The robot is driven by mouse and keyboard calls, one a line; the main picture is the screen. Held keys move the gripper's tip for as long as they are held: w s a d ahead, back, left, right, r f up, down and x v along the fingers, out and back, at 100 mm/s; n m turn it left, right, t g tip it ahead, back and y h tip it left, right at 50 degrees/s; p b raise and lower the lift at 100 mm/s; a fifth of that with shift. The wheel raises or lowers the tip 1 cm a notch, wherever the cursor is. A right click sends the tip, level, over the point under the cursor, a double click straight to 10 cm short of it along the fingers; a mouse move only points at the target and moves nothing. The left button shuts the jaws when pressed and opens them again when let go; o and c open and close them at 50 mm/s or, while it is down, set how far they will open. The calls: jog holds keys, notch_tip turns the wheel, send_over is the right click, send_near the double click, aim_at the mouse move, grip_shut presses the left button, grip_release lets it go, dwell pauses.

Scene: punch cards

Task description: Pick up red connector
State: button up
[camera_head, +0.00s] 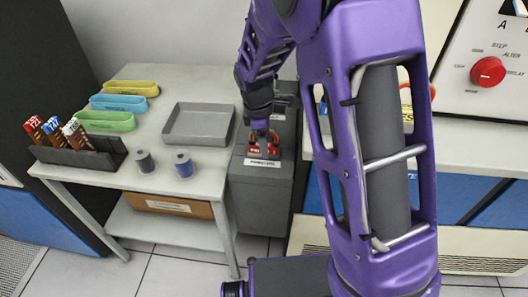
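A red connector (262,151) sits on top of the grey cabinet between the table and the white machine. My gripper (262,140) is directly above it, pointing down, with its fingertips at or very near the connector. The gripper covers part of the connector. It is too small to tell whether the fingers are open or closed on it.
The white table to the left holds a grey tray (168,122), two spools (184,165), coloured oblong pieces (108,121) and a dark rack (75,158) of labelled items. A machine with a red knob (488,71) stands at the right. My purple arm hides much of the middle.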

grip_shut()
jog(key=shift+r, duration=0.15)
dwell(0.4)
jog(key=shift+r, duration=0.55)
jog(key=r, duration=0.2)
jog(key=r+p, duration=0.1)
jog(key=r, duration=0.1)
jog(key=a+r, duration=0.1)
jog(key=r, duration=0.1)
jog(key=shift+w+p, duration=0.1)
jog(key=shift+p, duration=0.2)
jog(key=w+a+p, duration=0.1)
jog(key=w+a, duration=0.2)
jog(key=a, duration=1.3)
jog(key=shift+w+a, duration=0.15)
jog(key=shift+a, duration=0.25)
jog(key=shift+r+p, duration=2.45)
jog(key=shift+r, duration=0.45)
